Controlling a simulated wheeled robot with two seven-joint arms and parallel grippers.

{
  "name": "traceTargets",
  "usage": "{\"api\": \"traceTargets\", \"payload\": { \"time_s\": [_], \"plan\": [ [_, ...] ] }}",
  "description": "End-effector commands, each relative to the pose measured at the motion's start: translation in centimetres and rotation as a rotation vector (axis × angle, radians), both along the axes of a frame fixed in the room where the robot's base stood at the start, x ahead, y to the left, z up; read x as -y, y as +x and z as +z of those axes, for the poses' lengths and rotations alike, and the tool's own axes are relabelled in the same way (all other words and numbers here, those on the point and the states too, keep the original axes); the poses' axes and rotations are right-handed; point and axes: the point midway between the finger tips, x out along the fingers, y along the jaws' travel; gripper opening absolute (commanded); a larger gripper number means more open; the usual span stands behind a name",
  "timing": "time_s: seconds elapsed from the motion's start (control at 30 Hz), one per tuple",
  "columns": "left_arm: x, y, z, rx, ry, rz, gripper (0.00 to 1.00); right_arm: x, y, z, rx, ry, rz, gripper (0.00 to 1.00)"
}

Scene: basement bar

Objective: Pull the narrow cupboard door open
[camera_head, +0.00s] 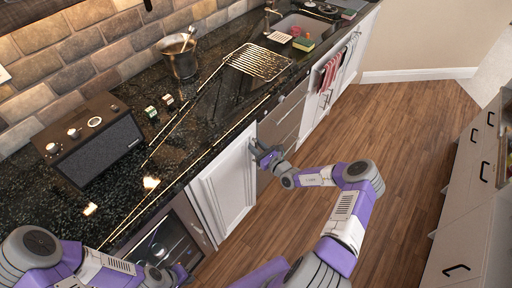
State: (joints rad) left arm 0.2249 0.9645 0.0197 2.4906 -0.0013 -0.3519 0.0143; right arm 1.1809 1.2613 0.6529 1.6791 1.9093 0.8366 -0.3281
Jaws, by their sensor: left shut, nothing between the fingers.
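The narrow cupboard door (224,184) is a white panelled door under the dark counter, near the middle of the camera_head view. My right gripper (258,150) is at the upper right edge of this door. Its fingers are small and overlap the door's edge, so any handle there is hidden, and I cannot tell whether they are shut on it. My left gripper (177,274) is low at the bottom edge, in front of the glass-fronted appliance, shut and empty, partly cut off by the frame.
A glass-fronted appliance (165,246) is left of the door, and grey drawers (284,126) are right of it. The counter (205,112) holds a radio (90,140), a pot (180,58) and a wire rack (258,62). Wooden floor (400,125) is free before another cabinet row (465,215) at right.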

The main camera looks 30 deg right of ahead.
Motion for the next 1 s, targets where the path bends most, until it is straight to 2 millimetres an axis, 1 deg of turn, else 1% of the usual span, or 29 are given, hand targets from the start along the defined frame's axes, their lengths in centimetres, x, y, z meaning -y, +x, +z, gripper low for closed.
{"api": "traceTargets", "payload": {
  "time_s": [0.17,0.2,0.27,0.4,0.77,0.87,1.0],
  "plan": [
    [0.0,0.0,0.0,0.000,0.000,0.000,0.00,0.0,0.0,0.0,0.000,0.000,0.000,0.34],
    [0.0,0.0,0.0,0.000,0.000,0.000,0.00,0.0,0.0,0.0,0.000,0.000,0.000,0.31],
    [0.0,0.0,0.0,0.000,0.000,0.000,0.00,0.0,0.0,0.0,-0.001,0.000,0.000,0.22],
    [0.0,0.0,0.0,0.000,0.000,0.000,0.00,0.0,0.0,0.0,-0.001,0.000,0.000,0.00],
    [0.0,0.0,0.1,0.000,0.000,0.000,0.00,0.0,-0.1,0.0,-0.001,0.000,-0.001,0.00],
    [0.0,0.0,0.5,0.000,0.000,0.000,0.00,0.2,-0.5,0.1,-0.002,0.002,-0.010,0.00],
    [0.0,0.0,1.7,0.000,0.000,0.000,0.00,0.8,-1.6,0.2,-0.006,0.003,-0.046,0.00]
  ]
}}
